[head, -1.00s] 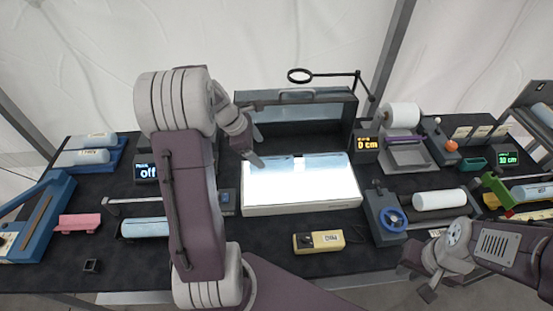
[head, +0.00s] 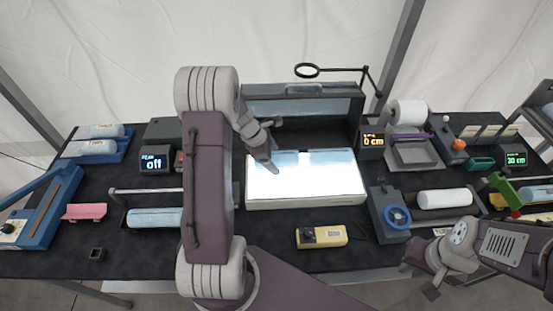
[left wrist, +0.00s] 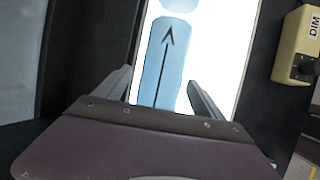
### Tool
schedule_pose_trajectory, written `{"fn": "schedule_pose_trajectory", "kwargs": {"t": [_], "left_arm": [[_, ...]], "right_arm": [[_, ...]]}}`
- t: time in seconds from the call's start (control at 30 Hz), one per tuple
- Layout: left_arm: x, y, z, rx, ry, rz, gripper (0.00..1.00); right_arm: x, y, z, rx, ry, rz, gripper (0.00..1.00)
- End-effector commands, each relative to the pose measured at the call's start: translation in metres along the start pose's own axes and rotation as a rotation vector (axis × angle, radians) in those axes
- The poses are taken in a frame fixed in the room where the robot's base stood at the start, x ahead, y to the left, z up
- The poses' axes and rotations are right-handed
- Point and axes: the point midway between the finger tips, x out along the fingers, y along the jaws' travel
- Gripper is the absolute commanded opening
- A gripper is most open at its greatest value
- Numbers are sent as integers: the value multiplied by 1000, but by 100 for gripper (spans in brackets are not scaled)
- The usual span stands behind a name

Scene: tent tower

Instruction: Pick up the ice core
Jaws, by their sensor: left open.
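A pale blue ice core with a black arrow (left wrist: 163,62) lies on the glowing light table (head: 330,201). In the left wrist view it lies between the two finger lines of my open, empty left gripper (left wrist: 157,85). In the head view my left gripper (head: 273,170) hangs over the left part of the light table and partly hides this core (head: 288,158). A second pale blue piece (head: 332,157) lies to its right, with a gap between them. I cannot tell how high the fingers are above the core. My right gripper (head: 432,291) is at the lower right, its fingers unclear.
A yellow DIM box (head: 321,236) sits in front of the light table. A dark hood (head: 305,92) and a magnifier (head: 307,71) stand behind. Another core (head: 154,217) lies in a railed holder at left. A blue-wheeled device (head: 396,216) stands at right.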

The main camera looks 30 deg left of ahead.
Motion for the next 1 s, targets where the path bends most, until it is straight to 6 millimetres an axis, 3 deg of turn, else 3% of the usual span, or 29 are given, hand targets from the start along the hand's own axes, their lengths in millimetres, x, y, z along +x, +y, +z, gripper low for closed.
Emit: {"fn": "schedule_pose_trajectory", "kwargs": {"t": [0.07,0.1,0.37,0.67,0.77,0.93,1.0], "left_arm": [[0,0,0,1,0,1,79],[0,0,0,1,0,0,74],[-1,0,0,1,0,0,1],[-3,1,1,2,-1,1,0],[-10,3,4,3,-1,3,0],[-40,9,17,5,-2,8,0],[-42,6,34,10,-3,2,0]], "right_arm": [[0,0,0,0,0,0,20],[0,0,0,0,0,0,20],[0,0,0,0,0,0,20],[-1,0,0,0,0,0,20],[-2,0,0,0,0,0,20],[-6,0,-1,0,0,0,20],[-5,0,-1,0,0,0,20]]}}
